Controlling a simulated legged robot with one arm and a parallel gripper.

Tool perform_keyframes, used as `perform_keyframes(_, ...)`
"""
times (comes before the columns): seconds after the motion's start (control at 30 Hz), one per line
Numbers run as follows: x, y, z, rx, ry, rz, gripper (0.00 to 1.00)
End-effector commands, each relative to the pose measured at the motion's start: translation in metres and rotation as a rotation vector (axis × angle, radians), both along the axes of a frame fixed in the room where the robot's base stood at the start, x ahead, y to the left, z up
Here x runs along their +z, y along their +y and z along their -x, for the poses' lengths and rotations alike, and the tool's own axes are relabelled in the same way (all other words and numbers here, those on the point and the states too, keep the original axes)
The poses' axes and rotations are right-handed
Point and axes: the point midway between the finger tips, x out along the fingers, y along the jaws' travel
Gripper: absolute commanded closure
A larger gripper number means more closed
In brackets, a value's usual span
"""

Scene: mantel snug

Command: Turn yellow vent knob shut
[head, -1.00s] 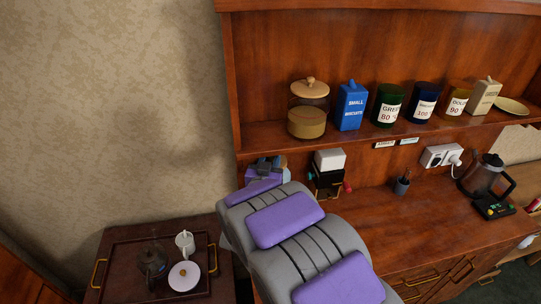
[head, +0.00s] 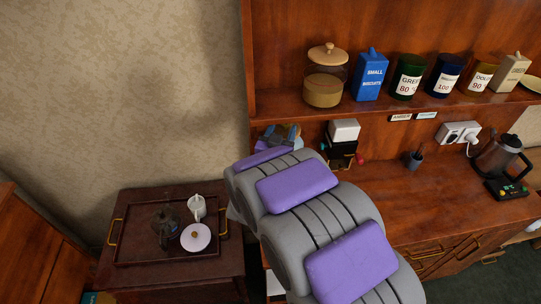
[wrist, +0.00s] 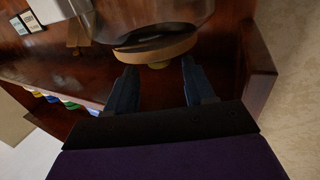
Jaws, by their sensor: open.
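My gripper (wrist: 158,74) is open, with one dark blue finger on each side of the knob. The fingertips are close to the knob, and I see no clear grip on it. In the head view, my gripper (head: 282,134) is at the left end of the wooden cabinet, mostly hidden behind my grey and purple arm. The knob is hidden there.
A black and white device (head: 343,137) stands just right of my gripper. The shelf above holds a lidded jar (head: 324,90) and several canisters. A low side table (head: 130,283) with a tea tray stands left. A coffee pot (head: 496,155) stands far right.

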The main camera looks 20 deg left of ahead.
Motion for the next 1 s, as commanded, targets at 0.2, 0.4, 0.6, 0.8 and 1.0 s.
perform_keyframes(0.2,-0.001,-0.005,0.049,0.005,0.006,0.003,0.46)
perform_keyframes(0.4,-0.001,-0.009,0.085,0.005,0.005,0.001,0.46)
perform_keyframes(0.6,-0.002,-0.013,0.110,0.004,0.004,0.002,0.46)
perform_keyframes(0.8,-0.003,-0.014,0.124,0.007,0.003,0.008,0.46)
perform_keyframes(1.0,-0.005,-0.013,0.131,0.012,0.008,0.016,0.46)
